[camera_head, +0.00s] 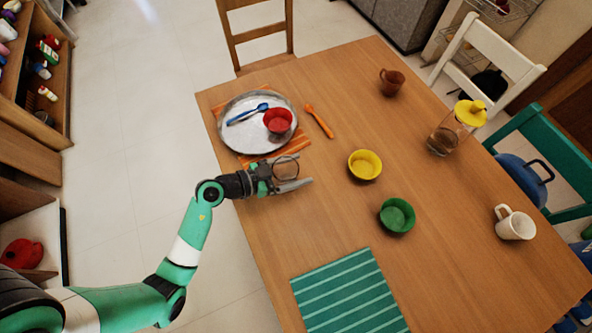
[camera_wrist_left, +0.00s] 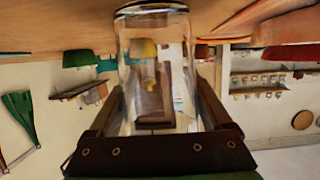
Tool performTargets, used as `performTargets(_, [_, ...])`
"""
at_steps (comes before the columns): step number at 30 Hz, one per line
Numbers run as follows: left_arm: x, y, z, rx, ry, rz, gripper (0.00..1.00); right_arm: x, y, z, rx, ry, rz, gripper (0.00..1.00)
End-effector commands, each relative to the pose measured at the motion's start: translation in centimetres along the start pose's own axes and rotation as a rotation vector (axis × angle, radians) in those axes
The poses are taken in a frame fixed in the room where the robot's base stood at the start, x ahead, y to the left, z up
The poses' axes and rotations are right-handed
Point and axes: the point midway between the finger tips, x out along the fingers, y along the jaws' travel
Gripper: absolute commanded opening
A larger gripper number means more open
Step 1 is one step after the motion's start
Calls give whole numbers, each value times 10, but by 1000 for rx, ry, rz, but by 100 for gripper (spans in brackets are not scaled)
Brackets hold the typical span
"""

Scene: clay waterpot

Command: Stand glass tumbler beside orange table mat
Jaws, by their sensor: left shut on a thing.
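The clear glass tumbler (camera_head: 286,168) is between the fingers of my left gripper (camera_head: 290,176), which is shut on it. It fills the middle of the left wrist view (camera_wrist_left: 155,70), with a finger on each side. The orange striped mat (camera_head: 297,144) lies at the table's far left under a round metal plate (camera_head: 228,137). The tumbler and gripper are at the mat's near edge, over or on the wooden table; I cannot tell if the tumbler touches the wood. My right gripper is not in view.
A red bowl (camera_head: 277,121) and blue spoon (camera_head: 246,114) lie on the plate. An orange spoon (camera_head: 319,121), yellow bowl (camera_head: 364,165) and green bowl (camera_head: 397,215) stand to the right. A green striped mat (camera_head: 347,293) lies nearer. Bare wood separates the gripper from the green mat.

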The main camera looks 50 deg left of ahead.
Motion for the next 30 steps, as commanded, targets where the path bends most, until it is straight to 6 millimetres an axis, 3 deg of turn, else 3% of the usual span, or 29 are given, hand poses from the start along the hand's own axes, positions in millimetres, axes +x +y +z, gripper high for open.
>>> performTargets(7, [0,0,0,-1,1,0,14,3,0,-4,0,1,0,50])
performTargets(8, [0,0,1,-1,0,0,86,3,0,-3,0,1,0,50])
performTargets(10, [0,0,1,-1,0,0,99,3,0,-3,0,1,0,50])
performTargets(23, [0,0,-1,2,1,0,100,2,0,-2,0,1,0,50])
performTargets(26, [-12,-1,-4,-3,-2,-2,100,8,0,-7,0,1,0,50])
performTargets(30, [-43,-1,-7,-7,-3,-6,100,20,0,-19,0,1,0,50])
